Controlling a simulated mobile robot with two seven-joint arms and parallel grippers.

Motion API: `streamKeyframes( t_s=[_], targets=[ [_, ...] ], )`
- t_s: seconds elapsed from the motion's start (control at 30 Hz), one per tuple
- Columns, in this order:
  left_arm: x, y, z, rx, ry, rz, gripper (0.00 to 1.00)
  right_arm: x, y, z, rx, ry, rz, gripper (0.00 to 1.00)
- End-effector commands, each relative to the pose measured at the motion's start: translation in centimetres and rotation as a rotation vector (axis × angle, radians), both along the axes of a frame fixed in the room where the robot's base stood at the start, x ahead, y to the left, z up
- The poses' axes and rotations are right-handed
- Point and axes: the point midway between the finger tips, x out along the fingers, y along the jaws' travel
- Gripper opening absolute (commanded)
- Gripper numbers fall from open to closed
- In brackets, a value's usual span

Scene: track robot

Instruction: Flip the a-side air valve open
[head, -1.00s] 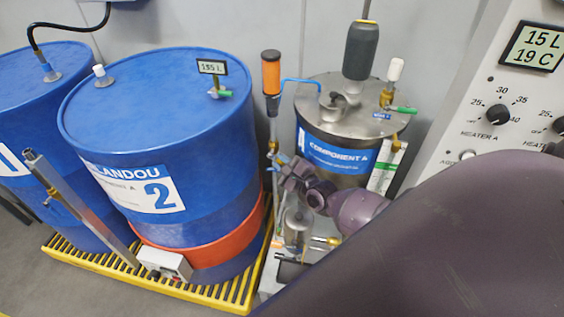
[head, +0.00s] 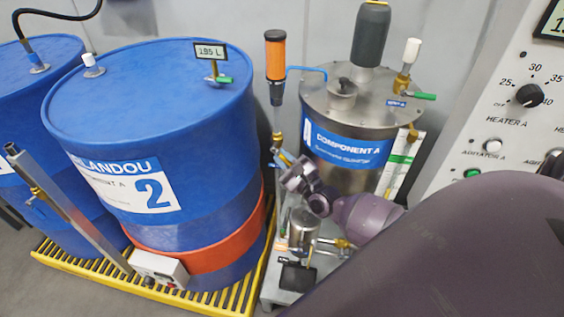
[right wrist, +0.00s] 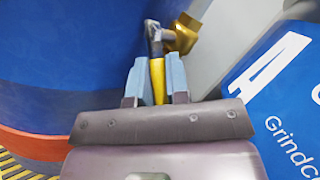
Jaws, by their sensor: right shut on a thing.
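The air valve is a small brass fitting (right wrist: 184,34) with a yellow lever (right wrist: 158,82), beside the tank labelled Component A (head: 350,150). In the right wrist view the lever lies between the two blue-grey fingers of my right gripper (right wrist: 157,80), which is shut on it. The lever's far end meets a metal part next to the brass. In the head view my right gripper (head: 283,160) is at the pipe between the blue drum and the tank, and hides most of the lever. My left gripper is not in view.
Blue drum 2 (head: 150,110) stands close on the left, on a yellow grate (head: 215,300). A metal tube (head: 65,205) leans in front of it. An orange-handled device (head: 275,60) rises above the valve. A control panel (head: 480,110) is on the right.

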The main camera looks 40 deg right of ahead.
Motion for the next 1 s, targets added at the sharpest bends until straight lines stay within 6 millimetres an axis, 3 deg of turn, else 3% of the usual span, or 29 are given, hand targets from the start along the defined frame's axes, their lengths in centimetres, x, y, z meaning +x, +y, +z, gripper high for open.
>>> streamKeyframes(
  t_s=[0.03,0.2,0.7,0.73,0.87,1.0],
  targets=[
    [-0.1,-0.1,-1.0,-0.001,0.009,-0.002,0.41,0.0,0.1,-0.7,0.012,-0.013,0.001,0.00],
    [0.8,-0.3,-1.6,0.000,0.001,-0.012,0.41,0.2,0.2,-0.7,0.053,-0.061,0.001,0.00],
    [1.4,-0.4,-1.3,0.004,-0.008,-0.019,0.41,0.3,0.2,-0.2,0.077,-0.093,0.000,0.00],
    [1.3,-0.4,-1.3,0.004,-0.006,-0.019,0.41,0.3,0.2,-0.2,0.077,-0.093,0.000,0.19],
    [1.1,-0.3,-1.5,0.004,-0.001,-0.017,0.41,0.3,0.2,-0.2,0.077,-0.092,0.000,0.39],
    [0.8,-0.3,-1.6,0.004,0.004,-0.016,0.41,0.3,0.2,-0.3,0.077,-0.090,0.000,0.41]
  ],
)
